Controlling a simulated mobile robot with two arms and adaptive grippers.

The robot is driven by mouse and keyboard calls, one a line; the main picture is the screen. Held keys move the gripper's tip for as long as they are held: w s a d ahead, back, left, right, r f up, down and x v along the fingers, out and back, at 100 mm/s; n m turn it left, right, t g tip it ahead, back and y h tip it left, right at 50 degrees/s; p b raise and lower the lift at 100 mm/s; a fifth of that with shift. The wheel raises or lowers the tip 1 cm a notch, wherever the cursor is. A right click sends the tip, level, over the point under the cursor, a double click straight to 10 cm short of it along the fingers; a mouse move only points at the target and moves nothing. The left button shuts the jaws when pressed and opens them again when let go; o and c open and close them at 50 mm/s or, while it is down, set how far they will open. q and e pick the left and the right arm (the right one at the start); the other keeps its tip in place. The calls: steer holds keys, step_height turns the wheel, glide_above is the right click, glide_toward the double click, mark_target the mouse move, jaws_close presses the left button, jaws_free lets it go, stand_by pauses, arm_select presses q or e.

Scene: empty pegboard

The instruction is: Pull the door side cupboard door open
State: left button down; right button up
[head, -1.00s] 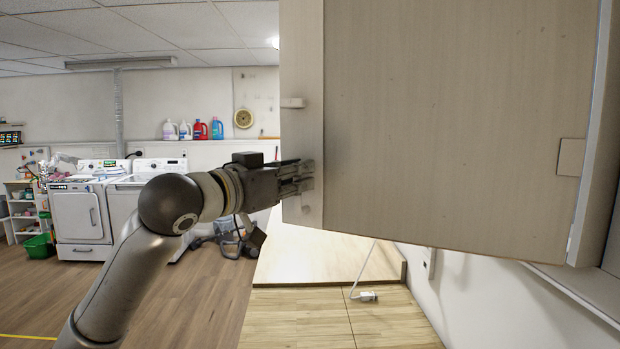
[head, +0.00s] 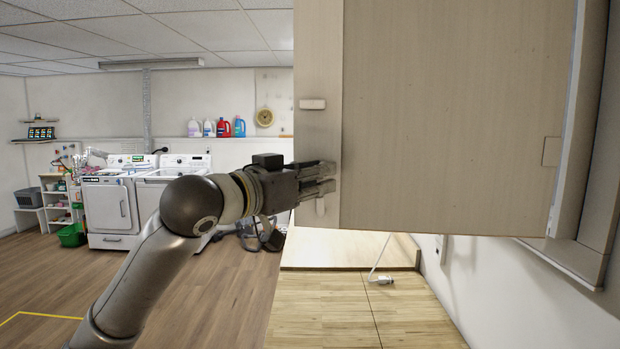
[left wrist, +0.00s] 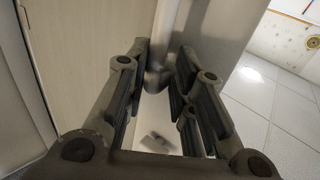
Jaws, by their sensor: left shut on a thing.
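The cupboard door (head: 450,110) is a tall pale wood-grain panel on the right of the head view. It stands swung out from the cupboard frame (head: 592,150) at the right edge. A paler vertical strip with two small light tabs runs down its left side. My left gripper (head: 325,180) is at this strip, by the lower tab, and is shut on the door's edge area. The exact grip is hard to see. In the left wrist view the two fingers (left wrist: 160,90) stand either side of a greyish part, with the door panel (left wrist: 95,45) at left. My right gripper is out of view.
A wooden worktop (head: 330,310) with a white plug and cable (head: 380,279) lies below the door. White laundry machines (head: 110,205) stand at the far left, with bottles (head: 222,127) on a ledge behind. Open wooden floor (head: 180,300) lies at left.

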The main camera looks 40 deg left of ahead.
arm_select(q)
steer(key=shift+d, duration=0.25)
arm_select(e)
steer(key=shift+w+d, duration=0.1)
arm_select(q)
steer(key=c, duration=1.5)
jaws_free()
steer(key=shift+d, duration=0.1)
steer(key=shift+w+d, duration=0.1)
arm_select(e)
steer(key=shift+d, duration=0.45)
arm_select(q)
steer(key=shift+s+f, duration=0.1)
steer(key=shift+s, duration=0.5)
steer(key=s+a, duration=0.1)
steer(key=s, duration=0.9)
steer(key=shift+s+a, duration=0.15)
steer(key=shift+s, duration=0.25)
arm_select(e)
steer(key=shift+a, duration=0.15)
